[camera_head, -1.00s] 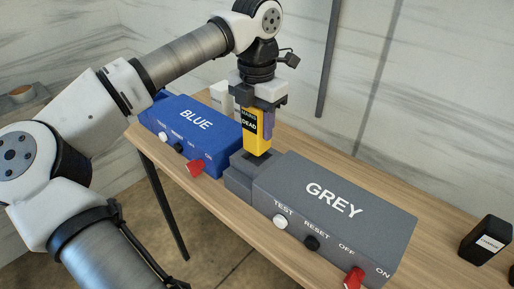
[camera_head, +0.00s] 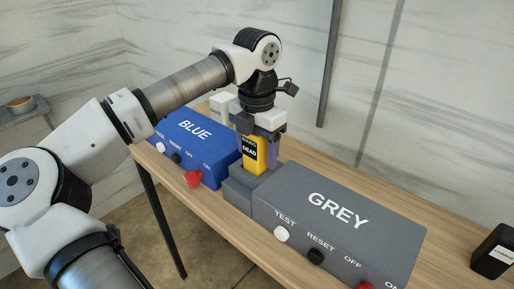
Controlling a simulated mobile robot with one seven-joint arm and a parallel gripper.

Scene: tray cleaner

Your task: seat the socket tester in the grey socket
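The socket tester (camera_head: 254,158) is yellow with a black label reading "DEAD". It stands upright with its lower end at the grey socket (camera_head: 238,189), the low block at the left end of the grey box (camera_head: 338,212). Its bottom end is hidden in the block's top, and I cannot tell how deep it sits. My gripper (camera_head: 257,150) points down around the tester's upper part. Its purple fingers show on both sides and look spread apart from the tester, so it appears open.
A blue box (camera_head: 195,128) with buttons and a red switch stands just left of the grey socket. White (camera_head: 281,234) and black buttons line the grey box's front. A small black labelled object (camera_head: 492,252) stands at the right on the wooden table (camera_head: 205,200).

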